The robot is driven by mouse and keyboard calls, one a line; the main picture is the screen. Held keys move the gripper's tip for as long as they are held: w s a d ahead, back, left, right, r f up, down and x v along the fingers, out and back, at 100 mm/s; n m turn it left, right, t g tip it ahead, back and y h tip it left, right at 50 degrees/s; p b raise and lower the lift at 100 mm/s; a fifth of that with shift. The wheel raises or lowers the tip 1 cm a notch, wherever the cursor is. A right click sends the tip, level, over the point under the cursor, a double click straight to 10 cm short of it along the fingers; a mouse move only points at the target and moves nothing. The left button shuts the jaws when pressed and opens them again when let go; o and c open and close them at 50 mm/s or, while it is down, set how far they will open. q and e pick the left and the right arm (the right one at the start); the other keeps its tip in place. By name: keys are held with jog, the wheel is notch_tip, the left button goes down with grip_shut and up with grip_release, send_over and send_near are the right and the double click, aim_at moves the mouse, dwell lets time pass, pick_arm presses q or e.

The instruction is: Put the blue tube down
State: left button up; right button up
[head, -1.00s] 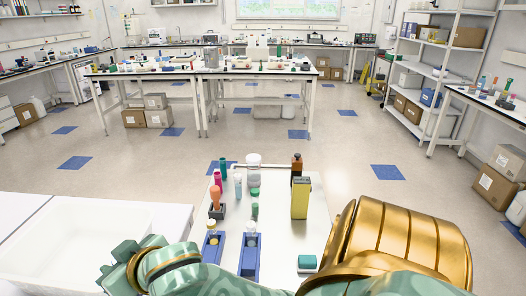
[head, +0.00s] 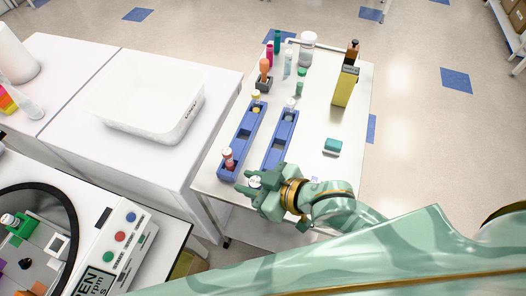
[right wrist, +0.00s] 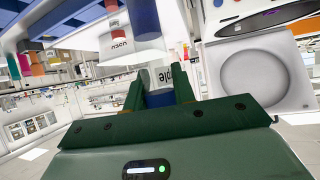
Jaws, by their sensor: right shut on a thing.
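My right gripper (head: 250,182) is at the near end of the two blue racks on the white cart. In the right wrist view, my right gripper (right wrist: 157,97) is shut on the blue tube (right wrist: 158,99), with a white label piece beyond the jaws. In the head view the held tube is mostly hidden by the fingers. The left rack (head: 240,140) holds a red-capped tube (head: 228,156) at its near end and a yellow-capped one at its far end. The right rack (head: 281,142) holds a pale-capped tube (head: 291,104) at its far end. My left gripper is out of view.
The cart (head: 318,115) also carries a yellow box (head: 345,88), a brown bottle (head: 352,52), a white jar (head: 307,47) and a teal block (head: 332,145). A white bin (head: 145,105) stands on the counter to the left. A device with buttons (head: 115,245) is at lower left.

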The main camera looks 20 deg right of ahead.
jog(key=w+d+f+b, duration=0.1)
jog(key=w+f, duration=0.2)
jog(key=f, duration=0.1)
jog(key=w+d+f+b, duration=0.2)
jog(key=w+f, duration=0.1)
jog(key=f, duration=0.1)
jog(key=w+d+f+b, duration=0.1)
jog(key=w+d+f, duration=0.1)
jog(key=w+f, duration=0.2)
jog(key=shift+w+d+b, duration=0.1)
jog(key=shift+d+b, duration=0.15)
jog(key=shift+b, duration=0.15)
jog(key=o, duration=1)
jog(key=shift+r, duration=0.1)
jog(key=p+v, duration=0.2)
jog(key=v, duration=1)
